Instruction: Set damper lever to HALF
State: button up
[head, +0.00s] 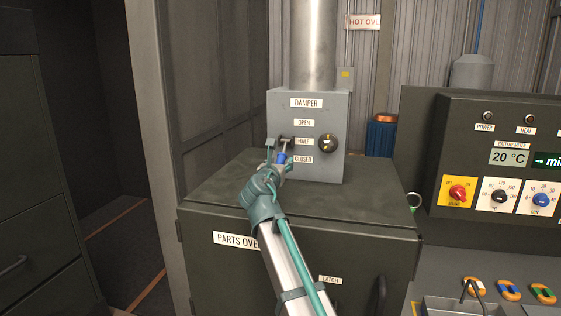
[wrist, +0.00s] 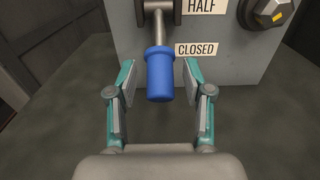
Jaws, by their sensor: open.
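The damper box (head: 309,170) is a grey box with labels OPEN, HALF and CLOSED down its front, standing on the parts oven. The damper lever's blue grip (wrist: 160,76) hangs from a metal rod that slopes down from a pivot beside the HALF label. In the head view the blue grip (head: 281,158) sits left of the CLOSED label (head: 303,160). My gripper (wrist: 160,88) is open, with one finger on each side of the blue grip and a gap visible on both sides. In the head view my gripper (head: 278,150) partly hides the lever.
A black and yellow knob (head: 327,143) sticks out of the box to the right of the lever. A metal pipe (head: 313,45) rises from the box. The parts oven top (head: 370,205) is clear around the box. A control panel (head: 505,165) stands at the right.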

jog(key=shift+w, duration=0.25)
grip_shut()
